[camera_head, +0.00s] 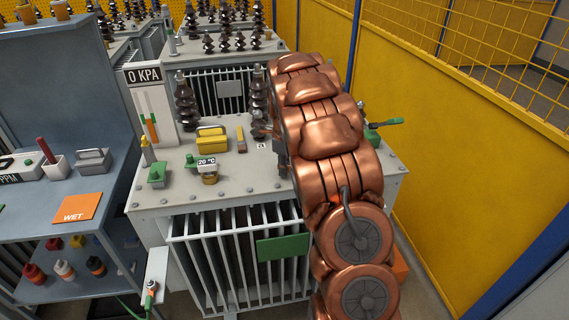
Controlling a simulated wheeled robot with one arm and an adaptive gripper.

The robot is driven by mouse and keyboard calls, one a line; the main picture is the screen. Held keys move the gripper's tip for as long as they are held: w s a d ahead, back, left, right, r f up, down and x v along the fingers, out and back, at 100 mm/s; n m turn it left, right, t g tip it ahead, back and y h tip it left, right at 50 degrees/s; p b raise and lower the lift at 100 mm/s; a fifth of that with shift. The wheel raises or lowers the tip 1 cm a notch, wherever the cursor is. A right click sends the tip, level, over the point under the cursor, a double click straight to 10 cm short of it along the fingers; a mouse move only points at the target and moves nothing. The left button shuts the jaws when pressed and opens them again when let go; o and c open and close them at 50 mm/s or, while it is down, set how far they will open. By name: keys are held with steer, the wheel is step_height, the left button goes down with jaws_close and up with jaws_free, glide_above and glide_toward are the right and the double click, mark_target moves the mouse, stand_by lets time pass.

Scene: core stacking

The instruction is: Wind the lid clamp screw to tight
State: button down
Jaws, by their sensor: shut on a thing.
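The lid (225,178) is the grey top plate of the transformer tank, with bolts along its edge. My copper arm crosses the right half of the lid and hides much of it. My dark gripper (264,129) shows in part at the left side of the arm, low over the lid by a dark ribbed bushing (258,95). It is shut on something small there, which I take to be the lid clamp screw. The screw is too small and covered to make out, so I cannot tell how tight it is. A small marked plate (261,146) lies just below the gripper.
A 0 KPA panel (145,75) stands behind. A green valve (384,124) is at right. A workbench (40,215) is left; a yellow wall (450,150) right.

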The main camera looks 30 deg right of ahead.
steer(key=m+p, duration=0.1)
steer(key=m, duration=0.2)
steer(key=shift+r, duration=0.15)
steer(key=shift+m, duration=0.8)
steer(key=shift+m+p, duration=0.7)
steer(key=shift+m, duration=0.3)
steer(key=shift+m+p, duration=0.4)
steer(key=shift+m, duration=1)
steer(key=c, duration=1.1)
jaws_free()
steer(key=shift+c, duration=0.2)
